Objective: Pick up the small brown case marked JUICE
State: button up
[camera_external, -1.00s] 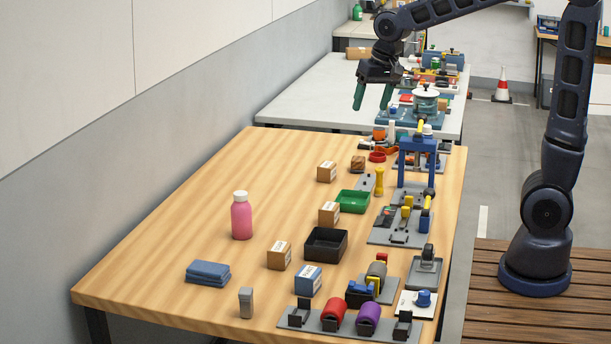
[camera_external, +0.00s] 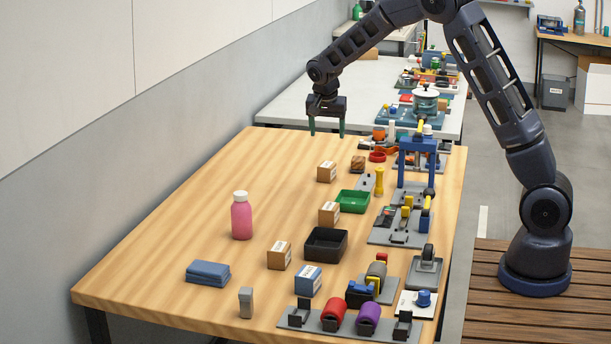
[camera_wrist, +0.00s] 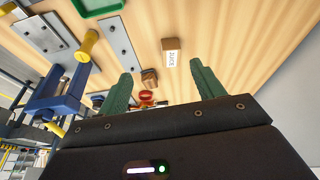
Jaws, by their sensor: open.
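The small brown case marked JUICE (camera_wrist: 171,57) shows its white label in the wrist view, upright on the wooden table, a little beyond the gap between my fingertips. In the external view the same case (camera_external: 327,172) stands near the table's far end, left of a small striped wooden block (camera_external: 357,163). My gripper (camera_external: 327,132) is open and empty, with its green fingers pointing down, above and behind the case. It does not touch the case. The gripper (camera_wrist: 162,72) also shows at the bottom of the wrist view.
Two similar brown cases stand nearer the front, one (camera_external: 329,213) beside the green tray (camera_external: 353,201), one (camera_external: 279,255) by the black tray (camera_external: 326,244). A blue frame (camera_external: 417,145) rises at the right. The table left of the JUICE case is clear.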

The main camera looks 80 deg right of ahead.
jog(key=m+h, duration=0.1)
jog(key=m, duration=0.1)
send_near(327, 164)
jog(key=shift+g, duration=0.5)
jog(key=x, duration=0.5)
jog(key=shift+w+f, duration=0.15)
jog(key=shift+f, duration=0.15)
jog(key=shift+w+x, duration=0.15)
jog(key=shift+x, duration=1.1)
jog(key=shift+w+x, duration=0.2)
jog(key=shift+x, duration=1.1)
jog(key=shift+c, duration=0.5)
jog(key=c, duration=1)
